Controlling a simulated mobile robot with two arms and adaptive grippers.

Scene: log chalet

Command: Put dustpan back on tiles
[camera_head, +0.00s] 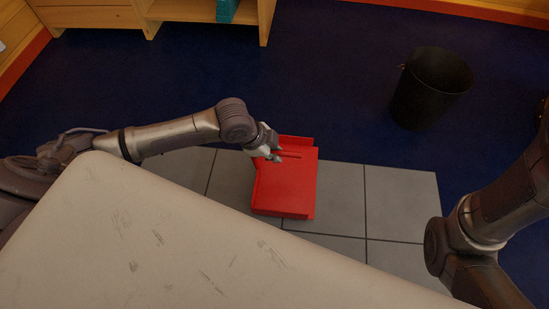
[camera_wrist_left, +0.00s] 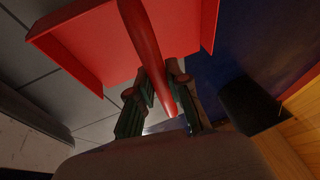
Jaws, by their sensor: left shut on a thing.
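The red dustpan (camera_head: 286,190) shows in the middle of the head view, over the grey tiles (camera_head: 340,190). My left gripper (camera_head: 276,157) is shut on its handle near the top of the pan. In the left wrist view the red handle (camera_wrist_left: 146,45) runs between the two fingers (camera_wrist_left: 163,108), with the red pan (camera_wrist_left: 85,45) behind it. I cannot tell whether the dustpan touches the tiles or is held just above them. My right arm shows at the right edge of the head view, but its gripper is out of frame.
A black bucket (camera_head: 430,88) stands on the dark blue floor (camera_head: 330,60) to the upper right. A wooden shelf unit (camera_head: 205,12) stands at the top left. My own pale base covers the lower left. The blue floor between shelf and tiles is clear.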

